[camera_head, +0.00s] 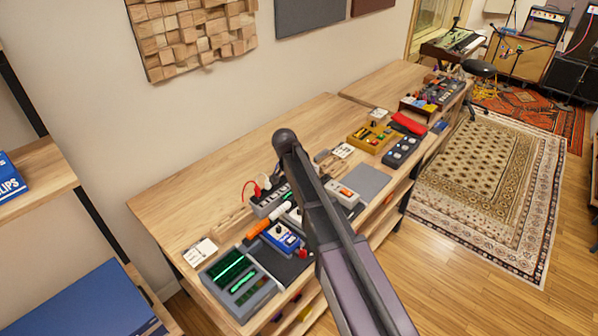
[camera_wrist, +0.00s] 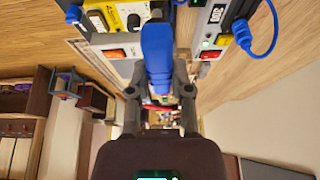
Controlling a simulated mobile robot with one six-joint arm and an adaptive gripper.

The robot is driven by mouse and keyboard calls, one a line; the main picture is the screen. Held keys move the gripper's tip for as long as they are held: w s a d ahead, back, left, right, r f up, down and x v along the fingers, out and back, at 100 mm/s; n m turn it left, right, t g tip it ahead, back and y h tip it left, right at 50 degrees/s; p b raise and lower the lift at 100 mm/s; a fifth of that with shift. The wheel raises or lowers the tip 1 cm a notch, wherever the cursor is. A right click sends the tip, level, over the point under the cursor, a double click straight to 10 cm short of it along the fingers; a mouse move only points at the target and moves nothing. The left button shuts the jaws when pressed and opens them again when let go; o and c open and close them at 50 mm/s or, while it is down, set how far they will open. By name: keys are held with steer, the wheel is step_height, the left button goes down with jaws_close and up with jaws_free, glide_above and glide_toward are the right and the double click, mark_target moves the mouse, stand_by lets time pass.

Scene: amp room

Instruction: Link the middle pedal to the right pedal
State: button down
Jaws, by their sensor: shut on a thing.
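In the wrist view, my gripper (camera_wrist: 159,76) is shut on a blue plug (camera_wrist: 157,48), gripping it between both fingers. The plug's far end lies close to the pedals at the picture's top; I cannot tell whether it is in a jack. In the head view, a blue pedal (camera_head: 282,237) sits at the left of the row and a pale grey pedal (camera_head: 343,193) at the right. My arm hides most of what lies between, and my gripper.
A blue cable (camera_wrist: 268,35) loops at the wrist view's upper right. On the wooden bench (camera_head: 190,205) are a grey device with green screens (camera_head: 238,281), a power strip (camera_head: 268,202) with a red plug, and a label card (camera_head: 200,251). The bench's rear left is clear.

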steer(key=shift+f, duration=0.25)
step_height(320, 180, down, 7)
steer(key=b, duration=0.7)
steer(key=shift+r, duration=0.2)
steer(key=shift+f+b, duration=1)
steer(key=shift+f, duration=0.05)
stand_by(3.4)
steer(key=shift+c, duration=2.3)
jaws_free()
steer(key=shift+o, duration=0.2)
steer(key=o, duration=0.4)
steer(key=shift+c, duration=0.2)
steer(key=shift+s+r, duration=0.1)
